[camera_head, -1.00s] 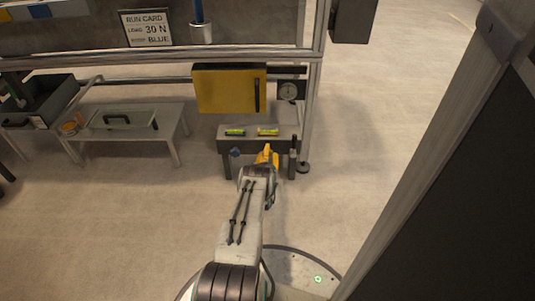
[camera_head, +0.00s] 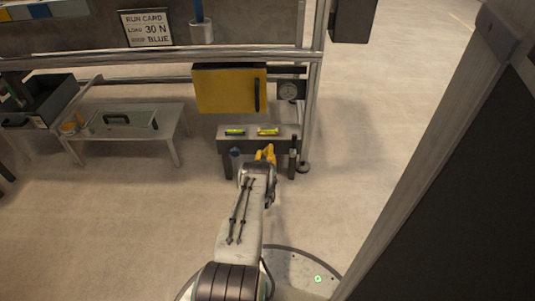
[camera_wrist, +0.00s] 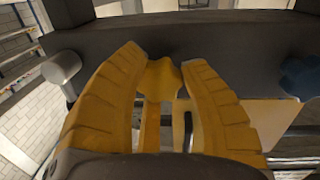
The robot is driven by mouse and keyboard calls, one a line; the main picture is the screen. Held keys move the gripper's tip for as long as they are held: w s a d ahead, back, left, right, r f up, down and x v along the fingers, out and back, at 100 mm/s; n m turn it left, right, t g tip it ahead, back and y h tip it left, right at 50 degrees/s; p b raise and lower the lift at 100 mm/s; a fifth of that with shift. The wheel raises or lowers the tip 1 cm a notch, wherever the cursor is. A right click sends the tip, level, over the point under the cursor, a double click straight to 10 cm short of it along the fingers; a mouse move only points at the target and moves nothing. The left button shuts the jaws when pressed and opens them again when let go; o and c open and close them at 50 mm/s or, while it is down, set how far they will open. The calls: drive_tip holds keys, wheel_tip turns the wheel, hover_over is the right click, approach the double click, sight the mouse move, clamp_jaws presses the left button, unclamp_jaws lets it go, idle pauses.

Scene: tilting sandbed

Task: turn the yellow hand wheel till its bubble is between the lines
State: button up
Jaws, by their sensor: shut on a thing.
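The yellow hand wheel (camera_wrist: 160,82) sits on the dark front of a small grey bench and is between my gripper's two yellow fingers in the wrist view. My gripper (camera_wrist: 164,64) is shut on it; in the head view the gripper (camera_head: 265,153) is at the bench front and mostly hides the wheel. The yellow-framed bubble level (camera_head: 268,132) lies on the bench top, above the wheel. Its bubble and lines are too small to read.
A second, greener level (camera_head: 234,132) lies to the left on the bench top (camera_head: 251,131). A blue knob (camera_head: 236,152) is left of my gripper and a dark upright handle (camera_head: 293,153) is right of it. A yellow panel (camera_head: 225,90) hangs behind.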

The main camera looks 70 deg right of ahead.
drive_tip(key=shift+d+r+m, duration=0.15)
drive_tip(key=shift+r+m, duration=0.05)
drive_tip(key=shift+m, duration=1.4)
drive_tip(key=o, duration=1.2)
drive_tip(key=shift+f, duration=0.1)
drive_tip(key=shift+v, duration=6.05)
drive_tip(key=shift+w, duration=0.1)
